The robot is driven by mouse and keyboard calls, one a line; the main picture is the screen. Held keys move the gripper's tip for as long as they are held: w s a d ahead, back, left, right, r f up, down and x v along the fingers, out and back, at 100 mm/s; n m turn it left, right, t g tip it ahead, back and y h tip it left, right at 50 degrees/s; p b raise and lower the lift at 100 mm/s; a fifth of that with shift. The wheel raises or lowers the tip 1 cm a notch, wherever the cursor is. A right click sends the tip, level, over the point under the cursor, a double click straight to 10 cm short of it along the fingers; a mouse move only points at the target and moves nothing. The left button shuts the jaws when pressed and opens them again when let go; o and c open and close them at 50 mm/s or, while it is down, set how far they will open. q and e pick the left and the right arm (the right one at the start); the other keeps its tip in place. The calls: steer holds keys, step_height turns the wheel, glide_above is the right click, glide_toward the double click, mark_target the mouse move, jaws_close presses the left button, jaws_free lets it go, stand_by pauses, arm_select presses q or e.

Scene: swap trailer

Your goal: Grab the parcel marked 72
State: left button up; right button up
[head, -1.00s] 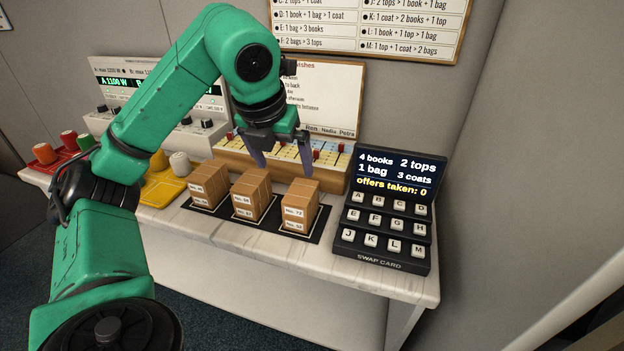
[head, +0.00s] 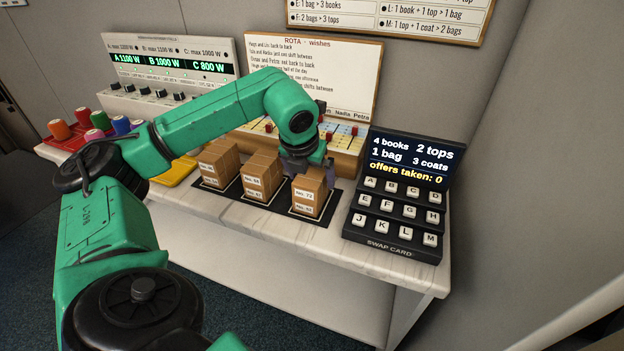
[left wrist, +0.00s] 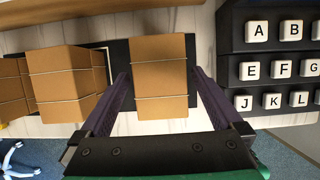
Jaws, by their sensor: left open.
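The parcel marked 72 (head: 307,191) is a brown cardboard box on top of the right-hand stack, its label facing front. Under it sits another labelled parcel (head: 302,209) whose number is hard to read. My left gripper (head: 308,170) is open, low over this stack. In the left wrist view the box tops of that stack (left wrist: 162,75) show between the two purple fingers, one on each side, with a gap at the left finger. One fingertip is partly hidden behind the parcels in the head view. My right gripper is not in view.
Two more parcel stacks (head: 262,172) (head: 219,160) stand close on the left. The black swap card keypad (head: 395,200) stands on the right. A rota board (head: 345,150) is behind; a panel with knobs (head: 160,75) and colored pegs are farther left. Bare table (head: 270,235) lies in front.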

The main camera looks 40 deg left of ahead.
arm_select(q)
steer(key=c, duration=1.4)
steer(key=shift+r, duration=0.1)
